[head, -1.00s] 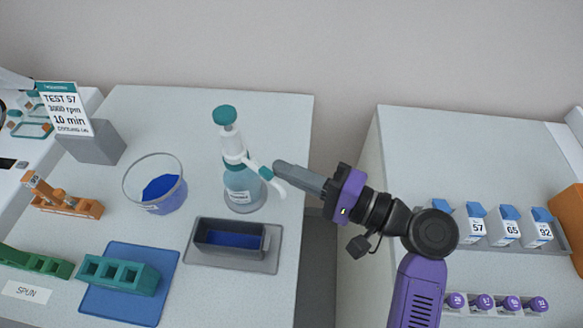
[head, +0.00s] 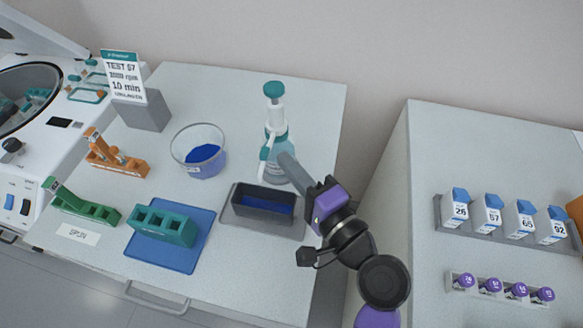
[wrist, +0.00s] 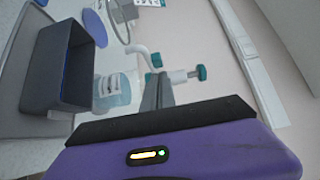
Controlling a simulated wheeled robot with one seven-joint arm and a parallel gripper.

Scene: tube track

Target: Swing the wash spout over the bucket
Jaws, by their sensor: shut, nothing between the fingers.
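The wash bottle (head: 279,165) stands upright on the left bench, with a teal pump cap and white neck. Its white spout (head: 265,158) points toward the front left, its tip near the back edge of the dark grey rectangular trough (head: 245,210). A clear round bowl with blue inside (head: 197,166) stands left of the bottle. I cannot tell for certain which container is the bucket. My gripper (head: 284,160) is shut and empty, its fingertips right of the spout, in front of the bottle. The wrist view shows the spout (wrist: 143,52) just beyond the fingers (wrist: 158,88); contact is unclear.
A teal rack (head: 163,226) on a blue mat, a green rack (head: 85,207) and an orange rack (head: 115,160) stand left. A sign (head: 124,76) stands behind. The right bench holds labelled bottles (head: 488,213) and purple-capped tubes (head: 490,285). A gap separates the benches.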

